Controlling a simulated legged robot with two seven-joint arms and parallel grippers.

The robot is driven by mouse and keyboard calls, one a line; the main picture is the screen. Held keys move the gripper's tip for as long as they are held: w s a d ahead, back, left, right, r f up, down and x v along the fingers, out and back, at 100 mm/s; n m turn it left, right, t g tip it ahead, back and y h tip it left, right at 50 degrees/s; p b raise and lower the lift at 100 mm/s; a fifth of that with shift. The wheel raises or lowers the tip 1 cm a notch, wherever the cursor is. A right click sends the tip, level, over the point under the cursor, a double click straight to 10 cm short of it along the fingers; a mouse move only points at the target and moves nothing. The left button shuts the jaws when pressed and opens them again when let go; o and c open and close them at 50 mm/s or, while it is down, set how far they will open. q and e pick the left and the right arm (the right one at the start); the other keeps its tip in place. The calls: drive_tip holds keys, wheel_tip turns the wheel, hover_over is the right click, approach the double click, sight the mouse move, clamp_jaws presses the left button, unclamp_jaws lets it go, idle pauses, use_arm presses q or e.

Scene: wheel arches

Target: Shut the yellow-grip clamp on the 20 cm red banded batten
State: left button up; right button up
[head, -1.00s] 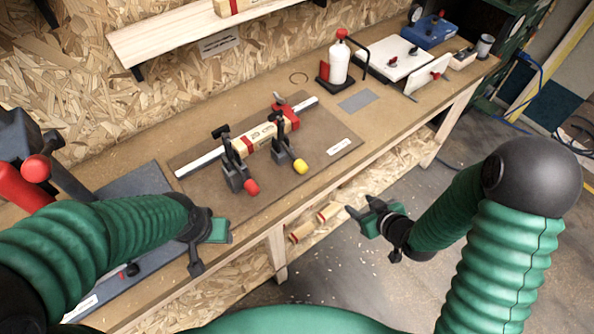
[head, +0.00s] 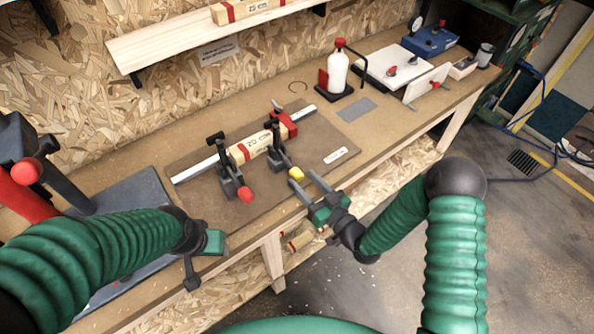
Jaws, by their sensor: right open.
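The wooden batten (head: 250,149) with red bands lies in the fixture on the brown board; its printed label is too small to read surely. The yellow-grip clamp (head: 279,156) stands at its front side, its black arm upright and its yellow grip (head: 296,174) low toward the front. My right gripper (head: 302,179) is open, its fingertips close around or beside the yellow grip; contact cannot be told. A red-grip clamp (head: 244,193) stands to the left in a similar pose. My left gripper (head: 214,241) is over the bench's front edge, its fingers mostly hidden.
A metal rail (head: 200,167) runs along the batten. A white bottle with a red cap (head: 338,70) and a white plate fixture (head: 394,64) stand farther right on the bench. Another banded batten (head: 246,10) lies on the shelf. The floor at right is clear.

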drive_tip(key=x, duration=0.3)
drive_tip(key=shift+w+a, duration=0.2)
drive_tip(key=shift+w, duration=0.15)
drive_tip(key=shift+a, duration=0.35)
drive_tip(key=shift+d, duration=0.15)
clamp_jaws()
idle(0.6)
